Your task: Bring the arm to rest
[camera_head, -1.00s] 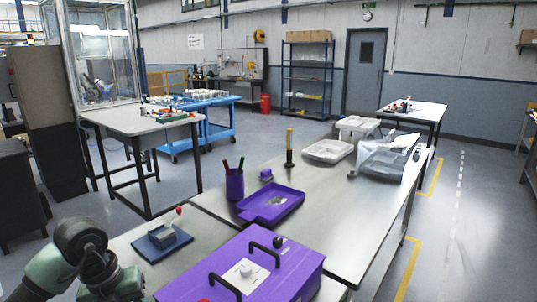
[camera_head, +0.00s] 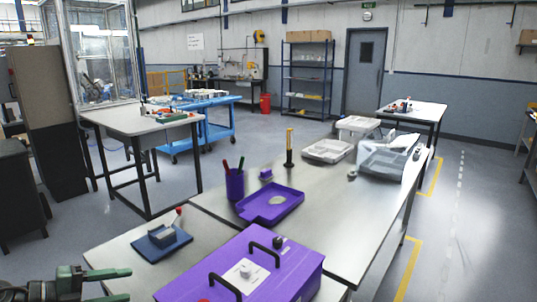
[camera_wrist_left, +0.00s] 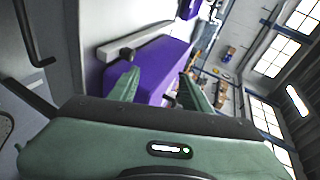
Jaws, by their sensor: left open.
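My left gripper (camera_head: 126,284) is at the lower left of the head view. Its two green fingers point right and stand apart, with nothing between them. It is in front of the blue pad (camera_head: 148,248) that carries a grey block with a red-tipped lever (camera_head: 163,237), and left of the purple box (camera_head: 215,267) with black handles. In the left wrist view my left gripper (camera_wrist_left: 159,82) shows both fingers spread, with a purple surface (camera_wrist_left: 158,62) beyond them. Most of the left arm is out of the head view. My right gripper is not in view.
The metal table (camera_head: 330,215) holds a purple tray (camera_head: 272,206), a purple cup with pens (camera_head: 235,184), a white tray (camera_head: 327,151) and a clear bin (camera_head: 388,160). A second table (camera_head: 130,122) stands behind at left. The floor on the right is clear.

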